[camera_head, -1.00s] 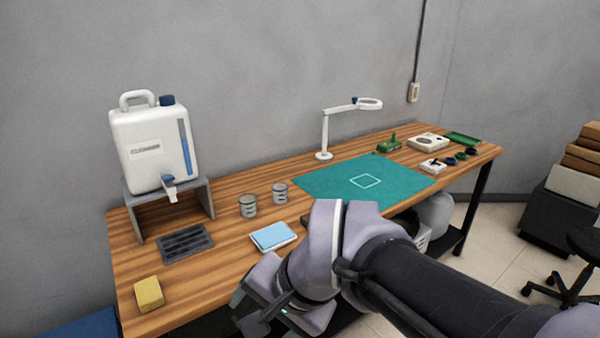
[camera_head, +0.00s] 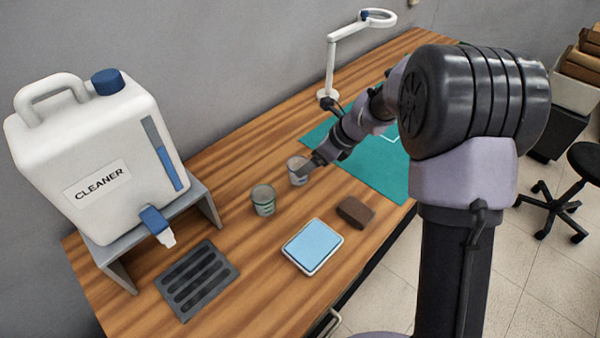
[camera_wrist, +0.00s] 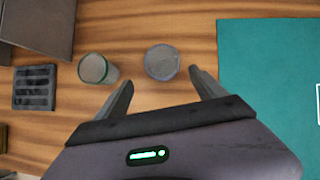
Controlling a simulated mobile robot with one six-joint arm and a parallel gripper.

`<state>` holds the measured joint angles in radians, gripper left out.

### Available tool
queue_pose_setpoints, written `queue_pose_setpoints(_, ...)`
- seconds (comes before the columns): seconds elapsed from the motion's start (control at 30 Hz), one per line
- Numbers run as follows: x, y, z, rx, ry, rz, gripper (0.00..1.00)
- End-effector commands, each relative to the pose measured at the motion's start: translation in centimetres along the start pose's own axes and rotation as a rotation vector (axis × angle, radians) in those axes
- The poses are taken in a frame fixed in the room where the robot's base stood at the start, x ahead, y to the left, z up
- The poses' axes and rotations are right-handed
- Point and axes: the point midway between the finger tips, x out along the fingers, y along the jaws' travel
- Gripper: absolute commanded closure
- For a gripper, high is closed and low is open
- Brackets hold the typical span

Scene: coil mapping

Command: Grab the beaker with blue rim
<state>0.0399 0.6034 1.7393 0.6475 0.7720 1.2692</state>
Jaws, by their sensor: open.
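The blue-rimmed beaker (camera_head: 297,171) stands upright on the wooden table, near the teal mat. In the wrist view it (camera_wrist: 161,62) lies just beyond my fingertips, between their lines and nearer the right finger. My gripper (camera_wrist: 158,78) is open and empty, with its two fingers spread toward the beaker. In the head view my gripper (camera_head: 311,164) is right beside the beaker, coming from the right; contact cannot be told. A second beaker with a green rim (camera_head: 263,199) stands to the left, also seen in the wrist view (camera_wrist: 97,69) outside the left finger.
A white cleaner jug (camera_head: 95,165) sits on a grey stand (camera_head: 205,200) at left, with a dark drip tray (camera_head: 197,280) in front. A blue pad in a white tray (camera_head: 312,247) and a brown block (camera_head: 355,211) lie nearer. A white lamp (camera_head: 331,65) stands behind the teal mat (camera_head: 380,180).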

Motion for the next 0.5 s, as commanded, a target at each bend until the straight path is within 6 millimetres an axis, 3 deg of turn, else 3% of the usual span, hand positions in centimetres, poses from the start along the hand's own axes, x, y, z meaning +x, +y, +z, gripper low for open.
queue_pose_setpoints(0.03, 1.4, 0.0, -0.2, -0.002, 0.0, 0.001, 0.2)
queue_pose_setpoints(0.27, 3.7, -0.1, 0.0, -0.002, 0.0, -0.001, 0.2)
queue_pose_setpoints(0.5, 8.2, -0.5, 0.2, -0.003, 0.001, 0.001, 0.2)
